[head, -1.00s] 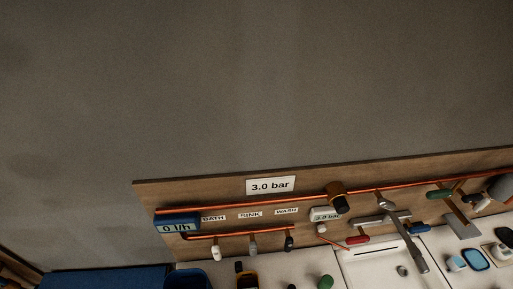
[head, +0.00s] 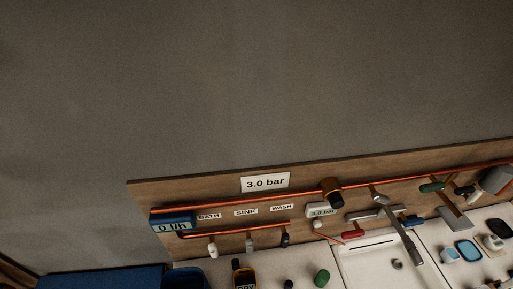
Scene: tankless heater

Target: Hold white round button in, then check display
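No white round button shows clearly. A small pale round part (head: 317,223) sits just below a small white display box (head: 322,210) on the board, but I cannot tell if it is the button. A blue display box (head: 172,221) at the board's left end reads 0 l/h. A white sign (head: 265,182) above the pipes reads 3.0 bar. Neither of my grippers is in view.
A wooden board (head: 150,192) with copper pipes and several valves runs along the wall. A white sink (head: 375,262) with a grey tap (head: 397,226) stands below. A blue bin (head: 185,277), a dark bottle (head: 244,275) and a green object (head: 322,277) are at the bottom.

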